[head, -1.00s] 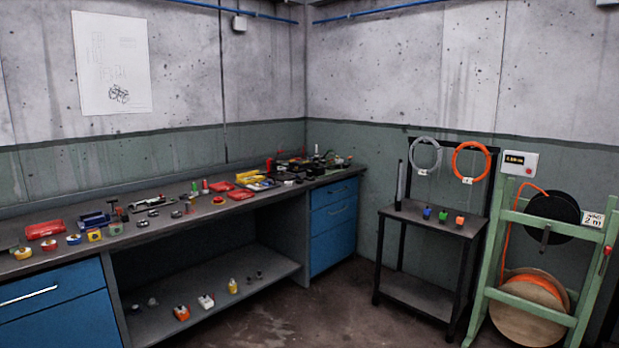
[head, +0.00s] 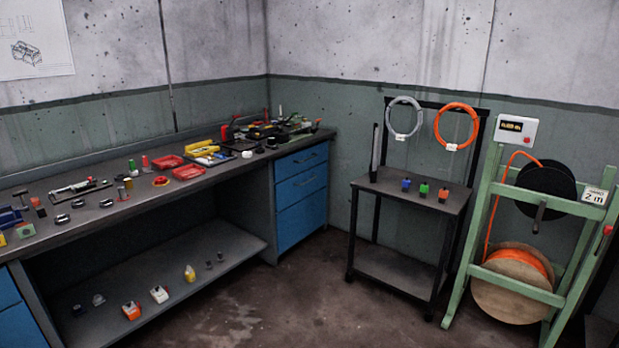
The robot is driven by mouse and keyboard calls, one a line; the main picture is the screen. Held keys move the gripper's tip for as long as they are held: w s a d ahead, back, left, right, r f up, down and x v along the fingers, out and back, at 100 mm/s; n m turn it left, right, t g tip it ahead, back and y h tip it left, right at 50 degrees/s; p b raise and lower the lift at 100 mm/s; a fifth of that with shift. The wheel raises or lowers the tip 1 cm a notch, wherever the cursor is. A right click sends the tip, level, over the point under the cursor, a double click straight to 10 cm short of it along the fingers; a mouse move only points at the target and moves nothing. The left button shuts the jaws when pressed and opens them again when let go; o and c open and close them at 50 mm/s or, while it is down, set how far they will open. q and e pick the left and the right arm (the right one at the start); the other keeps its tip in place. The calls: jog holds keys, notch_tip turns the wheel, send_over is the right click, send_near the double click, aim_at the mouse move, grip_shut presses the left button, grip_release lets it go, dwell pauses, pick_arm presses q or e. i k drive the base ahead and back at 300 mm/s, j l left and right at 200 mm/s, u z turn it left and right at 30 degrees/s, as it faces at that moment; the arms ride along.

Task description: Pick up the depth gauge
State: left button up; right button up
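I cannot pick out the depth gauge with certainty; the small tools are too small to tell apart. A long metallic tool on a dark base (head: 80,188) lies on the left part of the workbench (head: 130,205). More tools (head: 270,130) crowd the bench's far right end, partly overlapping. Neither of my grippers shows in the head view.
Red trays (head: 188,172) and a yellow tray (head: 203,149) stand on the bench. A lower shelf (head: 200,256) holds several small items. A black stand (head: 410,193) and a green reel rack (head: 470,240) are at the right. The floor (head: 300,285) between is clear.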

aim_at(272, 142)
jog(key=i, duration=1.2)
jog(key=i+l, duration=0.1)
jog(key=i, duration=1.1)
